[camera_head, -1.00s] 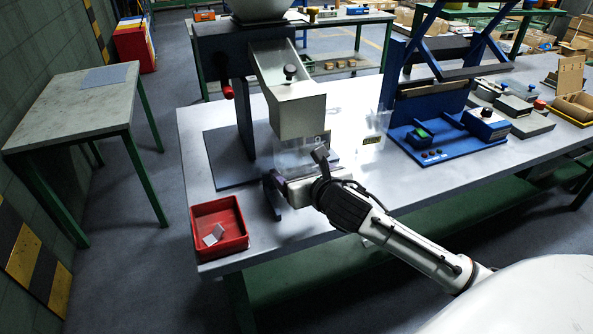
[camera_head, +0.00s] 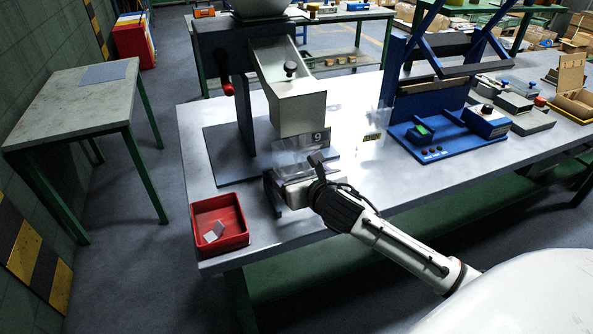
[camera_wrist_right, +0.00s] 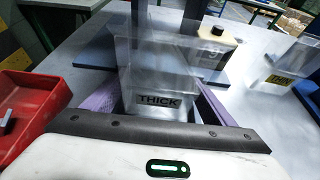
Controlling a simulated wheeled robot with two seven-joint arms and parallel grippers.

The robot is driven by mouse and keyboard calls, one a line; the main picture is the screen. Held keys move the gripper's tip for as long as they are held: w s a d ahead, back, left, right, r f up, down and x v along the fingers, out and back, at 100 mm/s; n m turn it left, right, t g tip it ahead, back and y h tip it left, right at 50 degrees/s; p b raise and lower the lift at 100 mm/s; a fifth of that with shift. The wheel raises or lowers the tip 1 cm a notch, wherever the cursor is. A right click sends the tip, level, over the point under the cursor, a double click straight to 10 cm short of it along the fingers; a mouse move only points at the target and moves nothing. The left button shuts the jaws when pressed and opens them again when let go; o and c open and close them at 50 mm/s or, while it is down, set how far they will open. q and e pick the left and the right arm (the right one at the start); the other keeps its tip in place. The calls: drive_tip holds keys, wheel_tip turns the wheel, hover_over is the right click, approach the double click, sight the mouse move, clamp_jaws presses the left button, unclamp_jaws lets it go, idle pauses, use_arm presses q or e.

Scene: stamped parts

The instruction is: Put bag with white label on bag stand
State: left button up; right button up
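A clear bag (camera_head: 290,158) stands in front of the dispenser's metal chute (camera_head: 297,105), just below its mouth. In the right wrist view the bag has a pale label reading THICK (camera_wrist_right: 158,100). My right gripper (camera_head: 284,190) is at the bag. Its purple fingers (camera_wrist_right: 160,98) are wide apart, one on each side of the bag; firm contact does not show. A second clear bag (camera_head: 371,122) with a yellow label stands to the right; it also shows in the right wrist view (camera_wrist_right: 292,62). The bag stand cannot be clearly made out behind the clear plastic. My left gripper is out of view.
A red bin (camera_head: 243,240) with small metal parts sits at the table's front left corner. The dispenser's dark upright (camera_head: 243,115) is close behind the gripper. A blue press (camera_head: 440,145) stands to the right.

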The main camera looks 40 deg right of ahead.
drive_tip(key=o, duration=0.4)
drive_tip(key=shift+r, duration=0.1)
drive_tip(key=shift+r, duration=0.35)
drive_tip(key=shift+s+a+r, duration=0.1)
drive_tip(key=shift+s+r, duration=0.1)
drive_tip(key=shift+r, duration=0.1)
drive_tip(key=v, duration=1.1)
drive_tip(key=shift+s, duration=0.3)
